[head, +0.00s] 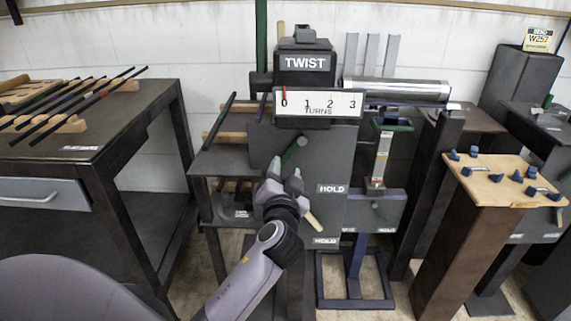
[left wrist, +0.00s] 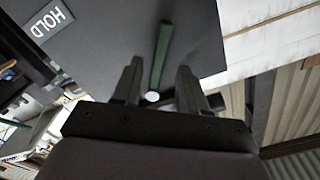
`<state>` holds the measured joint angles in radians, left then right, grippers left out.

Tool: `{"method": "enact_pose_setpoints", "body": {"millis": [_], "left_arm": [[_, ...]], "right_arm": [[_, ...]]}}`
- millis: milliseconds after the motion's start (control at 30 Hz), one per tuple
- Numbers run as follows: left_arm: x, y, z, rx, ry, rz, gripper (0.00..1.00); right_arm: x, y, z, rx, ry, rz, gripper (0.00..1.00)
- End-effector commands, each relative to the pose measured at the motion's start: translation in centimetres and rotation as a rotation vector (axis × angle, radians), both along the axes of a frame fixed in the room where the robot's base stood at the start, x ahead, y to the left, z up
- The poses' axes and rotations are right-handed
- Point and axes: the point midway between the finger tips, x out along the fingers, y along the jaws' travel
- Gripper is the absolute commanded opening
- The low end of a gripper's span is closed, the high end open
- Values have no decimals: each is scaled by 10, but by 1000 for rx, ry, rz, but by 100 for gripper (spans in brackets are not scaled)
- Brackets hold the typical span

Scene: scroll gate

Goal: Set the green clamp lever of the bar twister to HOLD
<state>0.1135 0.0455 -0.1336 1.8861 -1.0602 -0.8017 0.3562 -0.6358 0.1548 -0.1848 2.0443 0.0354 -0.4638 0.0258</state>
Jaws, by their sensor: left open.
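The bar twister (head: 318,165) stands in the middle of the head view, with a dark front plate. My left gripper (head: 284,184) is open just below the lever. In the left wrist view, the green lever (left wrist: 161,55) lines up between my open fingers (left wrist: 158,72); contact cannot be told.
A TURNS scale (head: 318,104) has its red pointer at 0. A cream handle (head: 313,221) is close to the right of my left wrist, above a second HOLD label (head: 325,240). A table with bars (head: 60,146) stands left; a pegged stand (head: 507,181) stands right.

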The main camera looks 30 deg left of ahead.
Motion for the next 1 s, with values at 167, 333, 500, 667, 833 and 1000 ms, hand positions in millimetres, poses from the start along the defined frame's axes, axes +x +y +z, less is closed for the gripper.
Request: {"method": "enact_pose_setpoints", "body": {"millis": [167, 333, 500, 667, 833, 1000], "left_arm": [[22, 13, 0, 2, 1, 0, 43], [32, 20, 0, -1, 2, -1, 43], [35, 21, 0, -1, 0, -2, 43], [35, 21, -1, -1, 2, -1, 39], [34, 21, -1, -1, 2, -1, 0], [34, 21, -1, -2, 1, -1, 0]], "right_arm": [[1, 1, 2, 3, -2, -2, 43], [1, 1, 2, 4, -2, -3, 43], [1, 1, 2, 4, -3, -3, 43], [1, 1, 2, 4, -3, -3, 43], [1, 1, 2, 3, -3, -3, 43], [1, 1, 2, 3, -2, -3, 43]]}}
